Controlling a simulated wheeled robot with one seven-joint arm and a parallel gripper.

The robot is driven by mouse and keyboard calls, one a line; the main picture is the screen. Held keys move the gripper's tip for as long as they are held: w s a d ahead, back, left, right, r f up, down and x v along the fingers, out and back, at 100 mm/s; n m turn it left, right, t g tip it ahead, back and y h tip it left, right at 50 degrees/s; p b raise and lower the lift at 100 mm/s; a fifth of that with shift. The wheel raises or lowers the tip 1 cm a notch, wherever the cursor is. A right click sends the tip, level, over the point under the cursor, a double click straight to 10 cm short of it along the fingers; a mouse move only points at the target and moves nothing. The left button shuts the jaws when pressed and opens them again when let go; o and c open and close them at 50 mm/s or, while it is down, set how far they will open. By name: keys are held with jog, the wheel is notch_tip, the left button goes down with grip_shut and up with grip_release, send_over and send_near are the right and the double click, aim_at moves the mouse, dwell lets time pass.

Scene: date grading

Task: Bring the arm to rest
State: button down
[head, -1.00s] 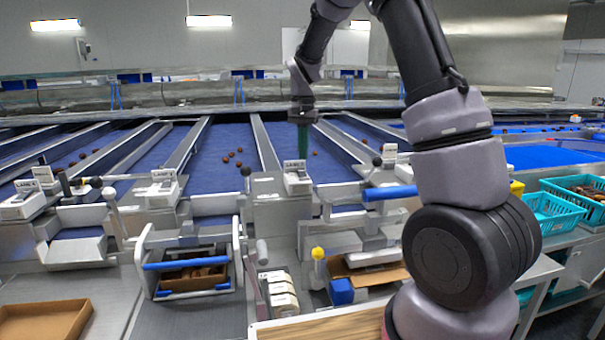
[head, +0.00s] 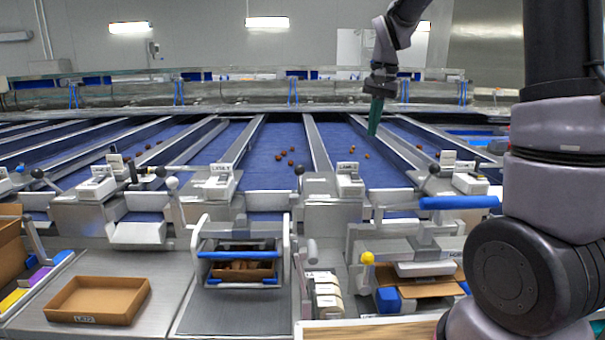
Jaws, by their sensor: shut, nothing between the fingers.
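My gripper (head: 375,117) shows in the head view at the upper right, with dark green fingers pointing down. It is shut and empty. It hangs in the air in front of the blue sorting lanes, apart from the lane dividers and the dates as far as I can tell. My arm rises at the right edge of the view and its upper part leaves the top of the picture.
Blue lanes (head: 245,172) with a few brown dates (head: 291,162) run behind the labelled dispensers (head: 348,182). An open cardboard tray (head: 97,300) lies on the left bench. A blue-handled holder (head: 240,254) with a filled box stands mid-front. A blue bar (head: 459,202) is at right.

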jog(key=s+d+r+t, duration=0.1)
jog(key=s+r+t, duration=0.2)
jog(key=s, duration=0.8)
jog(key=s+d+r+n+t+y, duration=0.1)
jog(key=s+r, duration=0.3)
jog(key=s, duration=0.8)
jog(key=shift+s+d+t, duration=0.2)
jog(key=shift+d+t, duration=0.55)
jog(key=shift+t, duration=0.15)
